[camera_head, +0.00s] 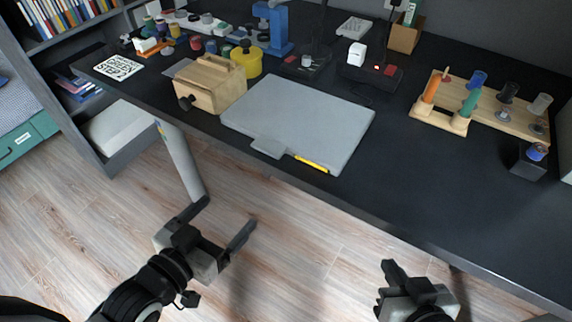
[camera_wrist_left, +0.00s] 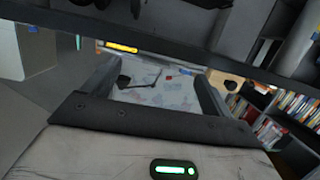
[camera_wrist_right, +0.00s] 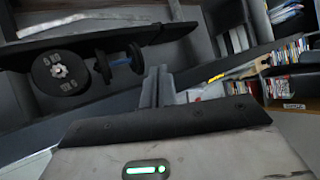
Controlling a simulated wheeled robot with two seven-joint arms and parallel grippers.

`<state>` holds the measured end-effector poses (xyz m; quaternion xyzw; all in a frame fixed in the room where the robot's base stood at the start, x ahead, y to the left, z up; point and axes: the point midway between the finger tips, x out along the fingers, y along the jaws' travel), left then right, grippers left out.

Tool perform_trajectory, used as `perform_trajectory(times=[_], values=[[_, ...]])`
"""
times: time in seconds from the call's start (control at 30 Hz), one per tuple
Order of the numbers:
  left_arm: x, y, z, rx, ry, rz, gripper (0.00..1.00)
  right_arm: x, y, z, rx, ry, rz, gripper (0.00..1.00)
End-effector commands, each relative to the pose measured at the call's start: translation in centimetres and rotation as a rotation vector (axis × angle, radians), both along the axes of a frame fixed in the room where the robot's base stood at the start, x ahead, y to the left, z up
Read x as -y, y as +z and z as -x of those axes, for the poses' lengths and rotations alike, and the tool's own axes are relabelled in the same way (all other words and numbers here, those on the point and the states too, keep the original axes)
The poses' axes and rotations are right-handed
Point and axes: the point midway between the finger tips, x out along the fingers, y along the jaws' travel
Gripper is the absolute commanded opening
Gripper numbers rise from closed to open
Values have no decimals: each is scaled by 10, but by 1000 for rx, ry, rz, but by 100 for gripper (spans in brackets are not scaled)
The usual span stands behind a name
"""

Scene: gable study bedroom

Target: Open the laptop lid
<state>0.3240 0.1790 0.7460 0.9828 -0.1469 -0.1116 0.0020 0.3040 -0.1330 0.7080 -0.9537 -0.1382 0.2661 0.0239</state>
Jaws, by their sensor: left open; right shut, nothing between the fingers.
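The laptop (camera_head: 298,118) is a flat grey slab lying shut on the dark desk, near its front edge. A small grey tab (camera_head: 270,148) and a yellow strip (camera_head: 312,164) sit along its front edge. A yellow strip also shows in the left wrist view (camera_wrist_left: 122,47) and in the right wrist view (camera_wrist_right: 216,77). My left gripper (camera_head: 228,213) is open and empty, in front of the desk and apart from the laptop. My right gripper (camera_head: 389,268) is shut and empty, in front of the desk, to the right of the laptop and apart from it.
A wooden box (camera_head: 212,86) with a dark knob stands close to the laptop's left side. A yellow pot (camera_head: 246,60) is behind it. A wooden rack (camera_head: 487,106) with coloured cylinders stands at the right.

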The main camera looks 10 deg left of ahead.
Motion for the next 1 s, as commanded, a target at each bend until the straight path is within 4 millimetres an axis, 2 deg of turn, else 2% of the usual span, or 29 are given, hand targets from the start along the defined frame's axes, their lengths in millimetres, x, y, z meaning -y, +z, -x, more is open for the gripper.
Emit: perform_trajectory(times=[0.03,0.2,0.37,0.8,1.0], values=[[-6,-9,-1,69,-18,3,85,-1,-17,0,12,2,-5,0],[-11,14,-6,214,-50,33,85,-2,-17,0,32,4,-15,0],[-5,20,-25,229,-51,38,85,-2,-14,0,33,3,-16,0],[27,20,-112,226,-51,37,85,-2,-18,0,39,3,-16,0],[37,19,-141,223,-50,37,85,-3,-22,0,31,6,-17,0]])
